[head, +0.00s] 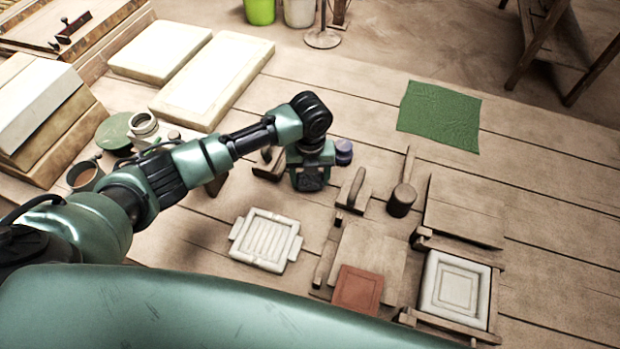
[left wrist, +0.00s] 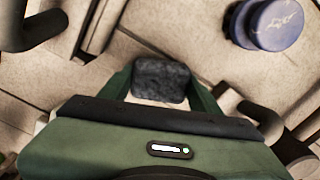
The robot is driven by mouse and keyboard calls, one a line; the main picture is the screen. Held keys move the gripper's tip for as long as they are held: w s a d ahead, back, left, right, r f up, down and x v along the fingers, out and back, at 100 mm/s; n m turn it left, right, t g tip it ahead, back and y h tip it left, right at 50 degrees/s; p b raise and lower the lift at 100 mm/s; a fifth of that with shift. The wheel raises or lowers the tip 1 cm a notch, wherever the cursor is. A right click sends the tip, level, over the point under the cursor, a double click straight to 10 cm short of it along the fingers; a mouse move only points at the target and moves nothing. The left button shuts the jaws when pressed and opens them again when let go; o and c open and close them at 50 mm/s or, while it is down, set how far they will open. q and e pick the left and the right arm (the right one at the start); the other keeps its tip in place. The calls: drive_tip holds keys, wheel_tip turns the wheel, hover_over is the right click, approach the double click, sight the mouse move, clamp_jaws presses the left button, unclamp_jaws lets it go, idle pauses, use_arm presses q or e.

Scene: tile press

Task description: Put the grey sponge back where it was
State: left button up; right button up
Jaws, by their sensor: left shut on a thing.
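The grey sponge (left wrist: 160,80) is a dark, rough block in the left wrist view. It sits between the two fingers of my left gripper (left wrist: 158,84), which is shut on it. In the head view my left gripper (head: 310,186) points down over the middle of the wooden table, left of the wooden float and just in front of the blue jar. The sponge is hidden or too dark to make out there. I cannot tell whether it touches the table. My right gripper is not in view.
A blue jar (head: 344,152) stands close by; the left wrist view shows it at upper right (left wrist: 265,24). A wooden float (head: 354,191), a mallet (head: 402,199), a white mould (head: 265,240) and a red-brown tile (head: 357,289) lie around. A green cloth (head: 438,117) lies farther back.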

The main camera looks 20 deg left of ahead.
sight(310, 177)
use_arm(q)
drive_tip(key=shift+f, duration=0.55)
drive_tip(key=shift+f, duration=0.15)
drive_tip(key=o, duration=1.2)
wheel_tip(310, 177, up, 12)
drive_tip(key=shift+r, duration=0.2)
drive_tip(key=shift+f, duration=0.1)
